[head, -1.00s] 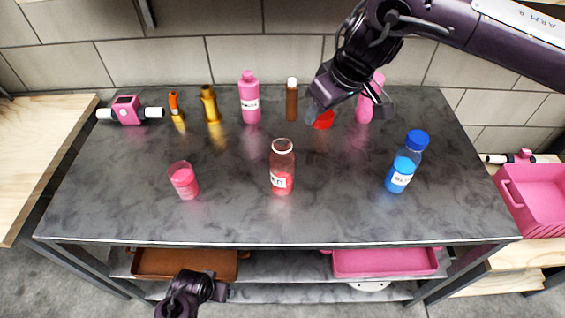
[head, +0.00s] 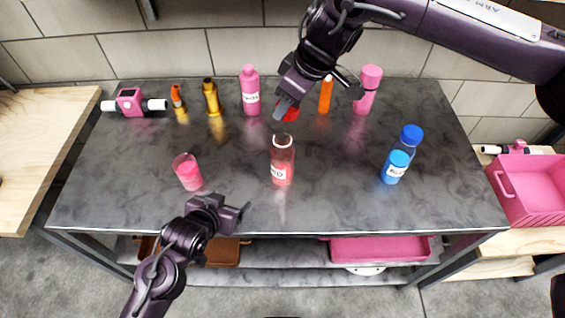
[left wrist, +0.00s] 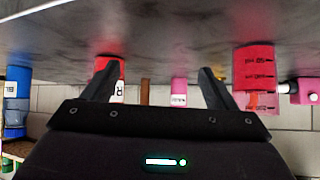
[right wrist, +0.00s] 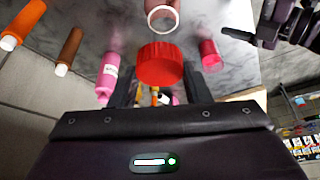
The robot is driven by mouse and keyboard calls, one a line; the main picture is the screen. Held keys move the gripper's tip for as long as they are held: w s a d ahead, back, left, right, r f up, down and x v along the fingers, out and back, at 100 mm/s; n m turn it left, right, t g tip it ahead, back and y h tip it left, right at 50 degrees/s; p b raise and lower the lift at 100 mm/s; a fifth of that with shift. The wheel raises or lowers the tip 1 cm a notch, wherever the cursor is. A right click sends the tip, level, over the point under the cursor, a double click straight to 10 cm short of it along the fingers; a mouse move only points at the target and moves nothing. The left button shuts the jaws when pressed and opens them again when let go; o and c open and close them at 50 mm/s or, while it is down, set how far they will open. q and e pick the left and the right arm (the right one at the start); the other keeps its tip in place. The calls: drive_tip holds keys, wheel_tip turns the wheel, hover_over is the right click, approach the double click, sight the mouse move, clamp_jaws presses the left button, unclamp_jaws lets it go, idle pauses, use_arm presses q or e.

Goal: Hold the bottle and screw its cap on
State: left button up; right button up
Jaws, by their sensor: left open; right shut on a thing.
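The open bottle (head: 282,170) with red liquid and a white label stands upright at the middle of the table; its rim shows in the right wrist view (right wrist: 162,17). My right gripper (head: 285,108) is shut on the red cap (right wrist: 160,66), which also shows in the head view (head: 291,111). The cap is behind the bottle, apart from its mouth. My left gripper (head: 232,218) is open and empty at the table's front edge, left of and nearer than the bottle. In the left wrist view the bottle (left wrist: 110,68) shows near the left finger.
A beaker of pink-red liquid (head: 188,172) stands left of the bottle and a blue-capped bottle (head: 397,160) to its right. Pink (head: 250,92), orange (head: 326,95) and other bottles line the back. The table's front (head: 330,205) is clear.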

use_arm(q)
drive_tip(key=w+d+t+h, duration=0.1)
drive_tip(key=d+r+m+t+h, duration=0.1)
drive_tip(key=w+d+r, duration=0.1)
drive_tip(key=shift+w+d+r+t+h, duration=0.15)
drive_tip(key=shift+w+d+t+h, duration=0.2)
drive_tip(key=shift+t+h, duration=0.05)
use_arm(e)
drive_tip(key=shift+a+r, duration=0.15)
drive_tip(key=shift+a, duration=0.1)
drive_tip(key=shift+a+n, duration=0.25)
drive_tip(key=shift+n, duration=0.05)
use_arm(q)
drive_tip(key=shift+d+r+m+t+h, duration=0.6)
drive_tip(key=shift+d+r+h, duration=0.35)
drive_tip(key=shift+h, duration=0.3)
drive_tip(key=shift+d+r+m+t+h, duration=0.55)
drive_tip(key=shift+d+r+h, duration=0.35)
drive_tip(key=shift+h, duration=0.35)
drive_tip(key=x, duration=1.2)
drive_tip(key=shift+f, duration=0.15)
drive_tip(key=c, duration=1.5)
drive_tip(key=shift+o, duration=0.2)
use_arm(e)
hover_over(276, 131)
drive_tip(key=s+d, duration=0.1)
drive_tip(key=d, duration=0.1)
drive_tip(key=shift+a+f, duration=0.15)
drive_tip(key=shift+f, duration=2.35)
drive_tip(key=shift+f, duration=0.1)
